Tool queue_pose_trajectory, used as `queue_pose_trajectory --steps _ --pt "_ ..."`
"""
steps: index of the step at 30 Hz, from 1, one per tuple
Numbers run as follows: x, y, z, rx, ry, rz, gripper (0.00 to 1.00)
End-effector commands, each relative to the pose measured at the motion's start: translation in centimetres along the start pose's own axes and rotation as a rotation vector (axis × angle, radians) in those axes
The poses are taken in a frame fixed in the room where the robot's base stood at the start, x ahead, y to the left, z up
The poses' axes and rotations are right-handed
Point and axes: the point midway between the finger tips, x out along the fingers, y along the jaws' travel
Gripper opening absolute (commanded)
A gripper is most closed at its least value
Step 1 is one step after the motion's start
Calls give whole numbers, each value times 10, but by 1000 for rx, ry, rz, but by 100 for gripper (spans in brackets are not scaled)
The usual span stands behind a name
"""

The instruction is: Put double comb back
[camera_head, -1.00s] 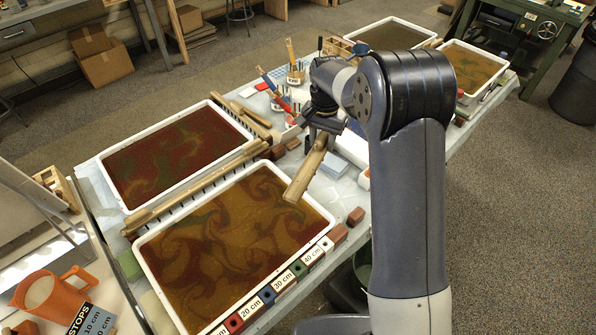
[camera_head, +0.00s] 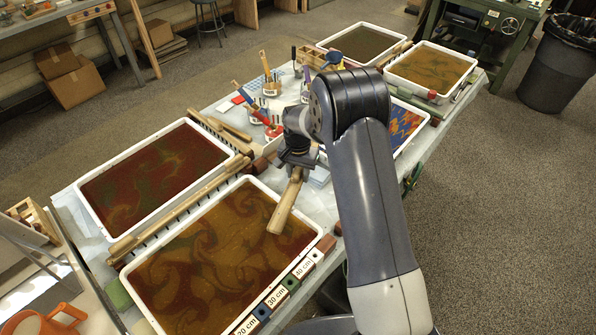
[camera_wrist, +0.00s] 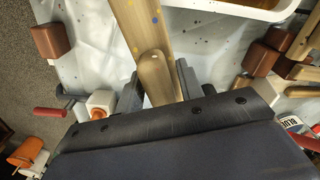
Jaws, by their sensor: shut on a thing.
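My gripper (camera_head: 297,160) is shut on a light wooden bar, the double comb (camera_head: 284,208). The bar hangs tilted over the far right corner of the near brown swirled tray (camera_head: 322,236). In the wrist view the comb (camera_wrist: 141,35) runs away between my fingers (camera_wrist: 158,85), with a rounded wooden piece on it. Its teeth cannot be made out. Whether it touches anything below is unclear.
A toothed wooden comb (camera_head: 165,223) lies between the near tray and the dark red tray (camera_head: 84,199). Brush pots (camera_head: 271,88) stand behind my gripper. More trays (camera_head: 437,97) stand at the far right.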

Motion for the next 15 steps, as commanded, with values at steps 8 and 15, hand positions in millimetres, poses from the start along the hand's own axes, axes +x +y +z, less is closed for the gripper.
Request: queue_pose_trajectory --steps 8,15 --pt "2 0 -1 0 2 -1 0" --pt "10 0 0 0 2 -1 0"
